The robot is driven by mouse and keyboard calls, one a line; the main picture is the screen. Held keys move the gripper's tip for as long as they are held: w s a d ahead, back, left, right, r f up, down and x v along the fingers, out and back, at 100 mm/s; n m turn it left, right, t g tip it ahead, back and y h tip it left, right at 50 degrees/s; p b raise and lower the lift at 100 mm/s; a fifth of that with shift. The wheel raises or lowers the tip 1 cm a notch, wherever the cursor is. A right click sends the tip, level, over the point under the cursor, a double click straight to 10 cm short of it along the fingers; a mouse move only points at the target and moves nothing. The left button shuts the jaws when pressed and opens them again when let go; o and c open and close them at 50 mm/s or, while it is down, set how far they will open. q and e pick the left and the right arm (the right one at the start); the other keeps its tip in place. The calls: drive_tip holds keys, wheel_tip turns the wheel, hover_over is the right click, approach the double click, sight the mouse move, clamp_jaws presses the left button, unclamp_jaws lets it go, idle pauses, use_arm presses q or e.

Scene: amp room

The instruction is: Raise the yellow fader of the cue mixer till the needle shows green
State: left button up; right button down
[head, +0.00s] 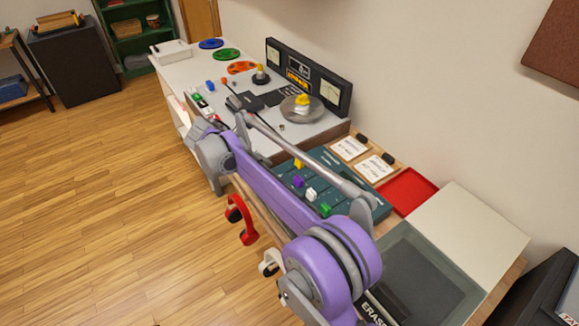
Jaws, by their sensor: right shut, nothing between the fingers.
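The cue mixer (340,187) is a dark teal panel on the bench with a row of coloured fader caps. Its yellow fader (298,163) is at the far end, followed by purple, white and green caps. A black meter panel (308,75) with two pale dials stands at the back wall. The needles are too small to read. My right arm is folded across the mixer and hides part of it. My left gripper is out of view.
A red tray (407,191) and white cards (350,147) lie behind the mixer. A silver disc (301,109) with a yellow knob sits near the meters. Red headphones (240,219) hang at the bench front. The wooden floor (90,200) on the left is clear.

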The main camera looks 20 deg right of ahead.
sight(297, 162)
drive_tip(key=shift+n+h, duration=0.3)
drive_tip(key=shift+n, duration=0.3)
drive_tip(key=x, duration=0.3)
drive_tip(key=w+a+x, duration=0.1)
drive_tip(key=x, duration=0.2)
drive_tip(key=f+b+x, duration=0.1)
drive_tip(key=x, duration=0.3)
drive_tip(key=shift+w+a, duration=0.2)
drive_tip(key=shift+w, duration=0.1)
drive_tip(key=d, duration=0.1)
drive_tip(key=w+d, duration=0.1)
drive_tip(key=d, duration=0.1)
drive_tip(key=shift+d+f, duration=0.15)
drive_tip(key=shift+w+d, duration=0.1)
drive_tip(key=shift+d, duration=0.35)
drive_tip(key=shift+w+d, duration=0.25)
drive_tip(key=shift+d, duration=0.6)
drive_tip(key=shift+a, duration=0.1)
